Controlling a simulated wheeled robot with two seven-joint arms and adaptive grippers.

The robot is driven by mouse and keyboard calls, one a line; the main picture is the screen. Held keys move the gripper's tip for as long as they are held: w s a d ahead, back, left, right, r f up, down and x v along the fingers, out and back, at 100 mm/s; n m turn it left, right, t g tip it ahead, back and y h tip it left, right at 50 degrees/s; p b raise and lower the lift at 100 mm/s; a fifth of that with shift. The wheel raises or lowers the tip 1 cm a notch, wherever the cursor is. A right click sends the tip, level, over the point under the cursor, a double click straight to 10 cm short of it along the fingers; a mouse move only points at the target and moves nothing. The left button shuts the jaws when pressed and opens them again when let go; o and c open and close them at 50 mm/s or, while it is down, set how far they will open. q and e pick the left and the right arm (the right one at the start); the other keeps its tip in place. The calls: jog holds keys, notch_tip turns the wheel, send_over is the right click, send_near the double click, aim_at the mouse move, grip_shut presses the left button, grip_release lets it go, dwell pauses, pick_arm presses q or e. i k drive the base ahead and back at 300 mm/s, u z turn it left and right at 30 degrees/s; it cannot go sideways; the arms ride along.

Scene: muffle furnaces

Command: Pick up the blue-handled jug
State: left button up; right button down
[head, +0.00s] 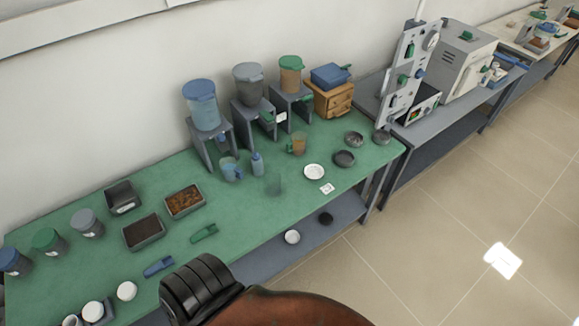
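A small translucent jug with a blue handle (231,169) stands upright on the green bench top (225,215), just in front of the grey stand that bears the large blue-lidded container (203,110). A jug with a green handle (298,146) and brownish contents stands further right. Neither gripper shows; only a dark and reddish-brown part of my own body is at the bottom of the picture.
Grey-lidded (248,88) and green-lidded (290,76) containers stand on raised stands at the back. Two trays (144,231) (185,200) and blue (158,267) and green (204,233) scoops lie left. A white dish (314,171) lies right. Bare bench surrounds the jug's front left.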

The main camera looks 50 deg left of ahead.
aim_at(230, 172)
jog(key=z, duration=0.3)
jog(key=i, duration=1.55)
jog(key=u, duration=2.35)
